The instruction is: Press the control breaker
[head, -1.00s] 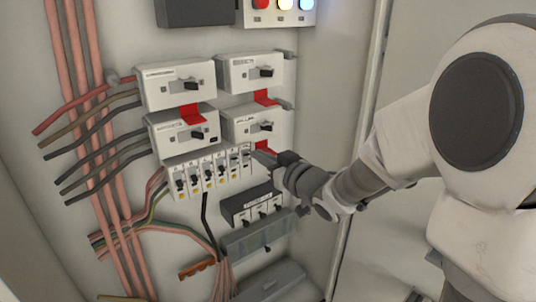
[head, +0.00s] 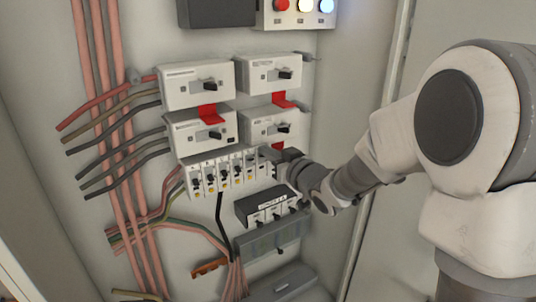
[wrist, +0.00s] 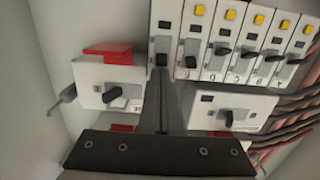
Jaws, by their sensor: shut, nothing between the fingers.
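A row of narrow white breakers (head: 222,172) with dark toggles runs across the middle of the panel. Most carry a yellow button. In the wrist view the row appears upside down, and its end breaker (wrist: 168,22) has a dark toggle (wrist: 161,59). My gripper (head: 265,153) is shut and empty at the row's right end in the head view. In the wrist view its fingertips (wrist: 163,75) are at this end breaker's toggle and overlap its edge; I cannot tell if they touch. The labels are too small to show which is the control breaker.
Large white breakers (head: 196,84) with red tabs sit above the row. A black-topped breaker block (head: 258,204) and a grey terminal strip (head: 270,238) are below. Pink cables (head: 105,130) run down the left side. The cabinet's right wall stands close to my arm.

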